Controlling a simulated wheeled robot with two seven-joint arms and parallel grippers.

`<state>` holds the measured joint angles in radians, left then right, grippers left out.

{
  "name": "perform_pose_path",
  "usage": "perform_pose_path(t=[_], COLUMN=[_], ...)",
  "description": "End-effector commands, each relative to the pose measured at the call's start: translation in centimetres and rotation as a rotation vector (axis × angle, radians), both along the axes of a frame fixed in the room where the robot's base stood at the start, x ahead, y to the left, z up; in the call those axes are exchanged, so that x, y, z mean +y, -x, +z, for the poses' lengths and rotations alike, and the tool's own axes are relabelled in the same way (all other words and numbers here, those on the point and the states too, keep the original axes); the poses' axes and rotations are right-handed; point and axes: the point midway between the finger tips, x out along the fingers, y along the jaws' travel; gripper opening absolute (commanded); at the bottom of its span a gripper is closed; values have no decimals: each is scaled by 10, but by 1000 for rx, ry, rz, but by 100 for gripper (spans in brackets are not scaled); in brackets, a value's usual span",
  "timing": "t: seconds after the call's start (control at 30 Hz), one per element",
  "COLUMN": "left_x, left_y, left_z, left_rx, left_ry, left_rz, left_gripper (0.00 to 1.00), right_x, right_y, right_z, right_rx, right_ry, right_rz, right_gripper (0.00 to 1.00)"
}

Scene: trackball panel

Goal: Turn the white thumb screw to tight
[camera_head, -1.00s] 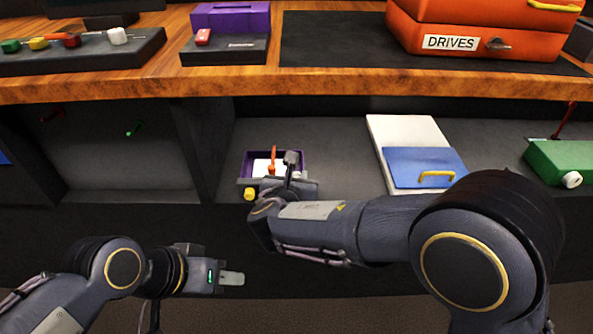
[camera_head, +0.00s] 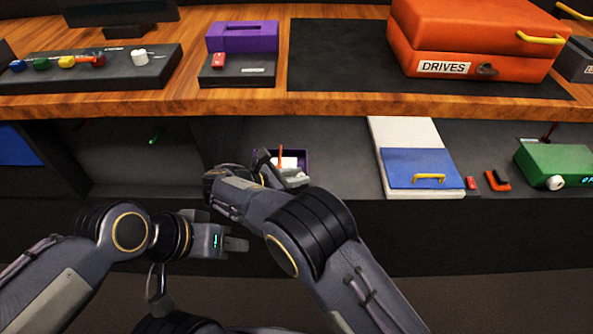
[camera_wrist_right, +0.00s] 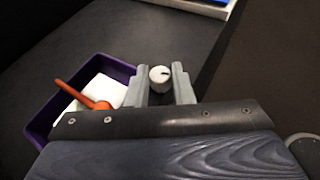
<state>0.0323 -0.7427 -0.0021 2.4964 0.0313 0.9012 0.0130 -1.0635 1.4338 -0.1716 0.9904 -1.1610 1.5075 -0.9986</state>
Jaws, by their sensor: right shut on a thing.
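A white round thumb screw (camera_wrist_right: 160,74) with a dark mark on its face sits between the two grey fingers of my right gripper (camera_wrist_right: 160,88) in the right wrist view. The fingers press it from both sides. In the head view my right gripper (camera_head: 277,172) is at the small purple tray on the lower shelf, and it hides the screw there. My left gripper (camera_head: 237,243) is low in front of the shelf, apart from everything; its finger gap cannot be made out.
The purple tray (camera_wrist_right: 40,128) holds a white piece and an orange-handled thing (camera_wrist_right: 85,96). A white and blue board (camera_head: 405,150) and a green box (camera_head: 552,165) with a white knob (camera_head: 556,182) stand to the right. A desktop edge (camera_head: 350,105) overhangs the shelf.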

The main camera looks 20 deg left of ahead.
Motion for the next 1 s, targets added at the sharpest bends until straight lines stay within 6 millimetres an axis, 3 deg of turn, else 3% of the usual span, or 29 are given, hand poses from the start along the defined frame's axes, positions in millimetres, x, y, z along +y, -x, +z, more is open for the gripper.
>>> perform_pose_path(t=[0.73,0.77,0.9,1.0], left_x=[0,0,0,0], left_y=[0,0,0,0], left_z=[7,7,7,7], left_rx=[0,0,0,0], left_ry=[0,0,0,0], left_rz=[0,0,0,0], left_gripper=[36,36,36,36], right_x=[1,1,1,1], right_y=[-1,-1,-1,-1], right_z=[0,0,0,0], right_rx=[0,0,0,0], right_ry=[1,1,1,1], right_rz=[-83,-83,-82,-82], right_gripper=[0,25,43,43])
